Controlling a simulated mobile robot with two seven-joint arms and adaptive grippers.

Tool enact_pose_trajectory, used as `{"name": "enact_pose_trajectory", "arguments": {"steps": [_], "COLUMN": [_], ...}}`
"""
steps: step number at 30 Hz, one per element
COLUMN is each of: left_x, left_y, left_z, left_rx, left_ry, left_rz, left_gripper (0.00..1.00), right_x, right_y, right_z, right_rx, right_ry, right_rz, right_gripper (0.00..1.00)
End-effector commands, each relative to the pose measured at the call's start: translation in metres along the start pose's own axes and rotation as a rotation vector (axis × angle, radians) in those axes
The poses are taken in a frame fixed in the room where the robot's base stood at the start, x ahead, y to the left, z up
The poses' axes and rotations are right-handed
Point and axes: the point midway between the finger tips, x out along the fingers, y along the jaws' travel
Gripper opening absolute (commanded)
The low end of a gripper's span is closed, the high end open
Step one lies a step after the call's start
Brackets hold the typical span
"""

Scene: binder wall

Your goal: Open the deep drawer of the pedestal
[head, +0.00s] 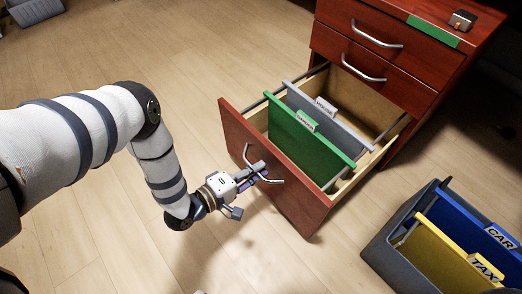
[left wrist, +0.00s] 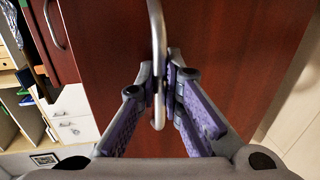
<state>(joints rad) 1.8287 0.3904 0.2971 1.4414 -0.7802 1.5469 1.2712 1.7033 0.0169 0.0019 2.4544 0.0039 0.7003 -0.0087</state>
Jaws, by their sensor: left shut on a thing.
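The red-brown wooden pedestal (head: 400,82) stands at the upper right of the head view. Its deep bottom drawer (head: 290,190) is pulled well out, showing a green hanging file (head: 300,140) and a grey one (head: 325,117) inside. My left gripper (head: 262,174) is at the drawer front, shut on the drawer's metal bar handle (head: 248,158). In the left wrist view, the handle (left wrist: 156,30) runs between the purple-padded fingers (left wrist: 164,88). The two upper drawers (head: 365,60) are closed. My right gripper is not in view.
A dark file box (head: 385,243) with blue (head: 460,220) and yellow (head: 430,250) hanging files stands on the floor at lower right, near the open drawer. A small dark object (head: 462,20) sits on the pedestal top. Wooden floor (head: 190,60) left of the drawer is clear.

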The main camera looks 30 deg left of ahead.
Motion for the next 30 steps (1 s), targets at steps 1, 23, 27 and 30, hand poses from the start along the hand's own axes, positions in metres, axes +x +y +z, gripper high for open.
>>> {"name": "enact_pose_trajectory", "arguments": {"steps": [1,23,27,30], "left_x": [-0.0028,-0.0122,-0.0122,-0.0122], "left_y": [0.0005,-0.0022,-0.0023,-0.0024], "left_z": [0.0004,0.0003,0.0002,0.0002], "left_rx": [0.000,0.000,0.000,0.000], "left_ry": [-0.001,-0.001,-0.001,0.000], "left_rz": [0.002,0.002,0.002,0.001], "left_gripper": [0.00,0.12,0.17,0.17], "right_x": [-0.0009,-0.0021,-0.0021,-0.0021], "right_y": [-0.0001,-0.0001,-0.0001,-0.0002], "right_z": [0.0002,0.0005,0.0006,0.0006], "right_rx": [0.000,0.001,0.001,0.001], "right_ry": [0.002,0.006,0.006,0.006], "right_rz": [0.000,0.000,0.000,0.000], "right_gripper": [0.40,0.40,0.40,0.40]}}
